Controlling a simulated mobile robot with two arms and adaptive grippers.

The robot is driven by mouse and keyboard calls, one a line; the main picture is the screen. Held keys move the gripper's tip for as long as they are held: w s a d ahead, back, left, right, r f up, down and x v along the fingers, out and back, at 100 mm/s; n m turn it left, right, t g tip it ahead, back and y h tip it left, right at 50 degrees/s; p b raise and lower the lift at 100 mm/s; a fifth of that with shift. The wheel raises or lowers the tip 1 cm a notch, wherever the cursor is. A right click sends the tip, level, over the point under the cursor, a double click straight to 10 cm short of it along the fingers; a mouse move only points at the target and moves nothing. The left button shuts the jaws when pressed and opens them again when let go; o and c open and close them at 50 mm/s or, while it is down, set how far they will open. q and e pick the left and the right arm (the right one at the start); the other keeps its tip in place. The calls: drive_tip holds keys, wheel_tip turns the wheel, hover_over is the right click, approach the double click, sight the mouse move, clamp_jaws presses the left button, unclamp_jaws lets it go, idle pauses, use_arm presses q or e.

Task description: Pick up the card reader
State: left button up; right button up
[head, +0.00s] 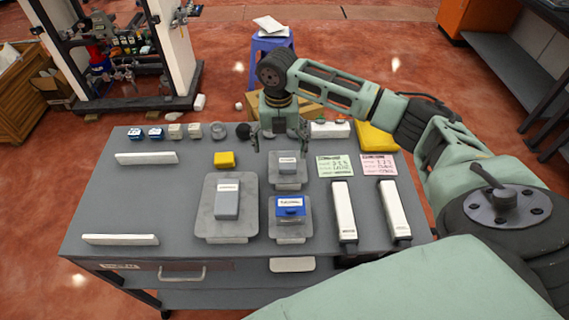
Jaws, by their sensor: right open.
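My right gripper (280,146) points down over the back middle of the grey table (130,205). It is open, with its two fingers apart and nothing seen between them. Just in front of it is a small grey device (287,164) on a grey tray. A blue device with a white label (290,206) sits on another tray nearer the front. A larger grey labelled device (227,203) lies on the big tray to the left. The labels are too small to read, so I cannot tell which one is the card reader. My left gripper is not in view.
A yellow block (224,160) lies left of the gripper. Green (335,166) and pink (378,165) cards and two long white bars (344,212) are at the right. Several small parts line the back left edge. The table's left middle is clear.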

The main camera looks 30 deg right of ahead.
sight(282, 161)
drive_tip(key=shift+s+f, duration=0.25)
drive_tip(key=shift+f, duration=0.15)
drive_tip(key=f+p, duration=0.1)
drive_tip(key=f, duration=0.1)
drive_tip(key=s+f+p, duration=0.1)
drive_tip(key=f, duration=0.1)
drive_tip(key=shift+d+f, duration=0.1)
drive_tip(key=shift+f, duration=0.05)
drive_tip(key=shift+w+f, duration=0.2)
drive_tip(key=shift+f, duration=0.2)
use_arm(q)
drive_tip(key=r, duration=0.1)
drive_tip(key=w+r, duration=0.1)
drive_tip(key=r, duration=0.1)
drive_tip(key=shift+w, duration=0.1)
use_arm(e)
drive_tip(key=shift+s, duration=0.1)
drive_tip(key=shift+c, duration=0.3)
drive_tip(key=shift+c, duration=0.9)
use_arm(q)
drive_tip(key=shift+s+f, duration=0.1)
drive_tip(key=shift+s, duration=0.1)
use_arm(e)
drive_tip(key=c, duration=1.1)
